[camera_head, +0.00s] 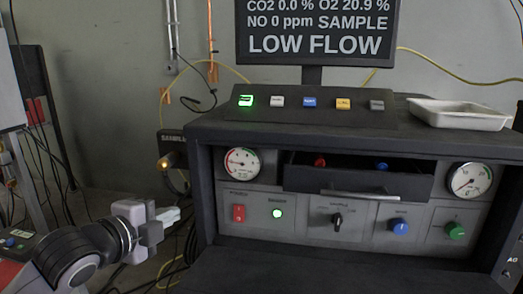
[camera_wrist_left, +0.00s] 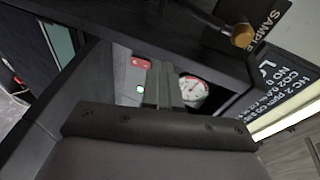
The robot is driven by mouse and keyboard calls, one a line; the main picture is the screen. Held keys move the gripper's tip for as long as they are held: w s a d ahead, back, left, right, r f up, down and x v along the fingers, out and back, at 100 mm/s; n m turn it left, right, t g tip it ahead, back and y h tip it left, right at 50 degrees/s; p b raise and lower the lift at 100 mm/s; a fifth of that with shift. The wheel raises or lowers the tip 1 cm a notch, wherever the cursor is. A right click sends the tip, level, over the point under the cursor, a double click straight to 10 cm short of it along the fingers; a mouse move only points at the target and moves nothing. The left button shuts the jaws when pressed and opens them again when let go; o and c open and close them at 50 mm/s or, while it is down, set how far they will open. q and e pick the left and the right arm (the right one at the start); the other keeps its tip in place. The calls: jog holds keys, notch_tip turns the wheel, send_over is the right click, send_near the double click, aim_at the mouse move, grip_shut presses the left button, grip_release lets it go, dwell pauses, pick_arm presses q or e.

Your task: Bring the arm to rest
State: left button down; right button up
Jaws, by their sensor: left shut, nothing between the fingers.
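My left arm comes in at the lower left of the head view. My left gripper (camera_head: 176,214) is shut and empty, in the air to the left of the dark console. In the left wrist view its fingers (camera_wrist_left: 160,66) are together, with the console's red switch, green light and a gauge behind them. It touches nothing that I can see. My right gripper is not in view.
The console (camera_head: 205,170) has an open drawer (camera_head: 360,181), two gauges, knobs and a lit green button (camera_head: 246,100). A white tray (camera_head: 460,114) sits on top. A monitor (camera_head: 316,30) reads LOW FLOW. Cables hang behind my left gripper.

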pick_arm(q)
jog(key=s+a+f+n+g+y, duration=0.1)
jog(key=s+a+f+n, duration=0.15)
jog(key=f, duration=0.45)
jog(key=s+a+f+n, duration=0.2)
jog(key=s+f+n, duration=0.1)
jog(key=f, duration=0.4)
jog(key=s+a+f+n+g+y, duration=0.1)
jog(key=s+a+f+n, duration=0.15)
jog(key=f, duration=0.55)
jog(key=s+a+f+n+g+y, duration=0.1)
jog(key=s+a+f+n, duration=0.15)
jog(key=s+f, duration=0.5)
jog(key=s+a+f+n+g, duration=0.1)
jog(key=s+f+n, duration=0.35)
jog(key=s, duration=0.55)
jog(key=w+d+n, duration=0.1)
jog(key=d+n, duration=0.3)
jog(key=d, duration=0.5)
notch_tip(320, 180, up, 7)
jog(key=a+p, duration=0.1)
jog(key=p, duration=0.7)
jog(key=shift+s+f+t+p, duration=0.15)
jog(key=shift+s+t+p, duration=0.15)
jog(key=shift+p, duration=0.1)
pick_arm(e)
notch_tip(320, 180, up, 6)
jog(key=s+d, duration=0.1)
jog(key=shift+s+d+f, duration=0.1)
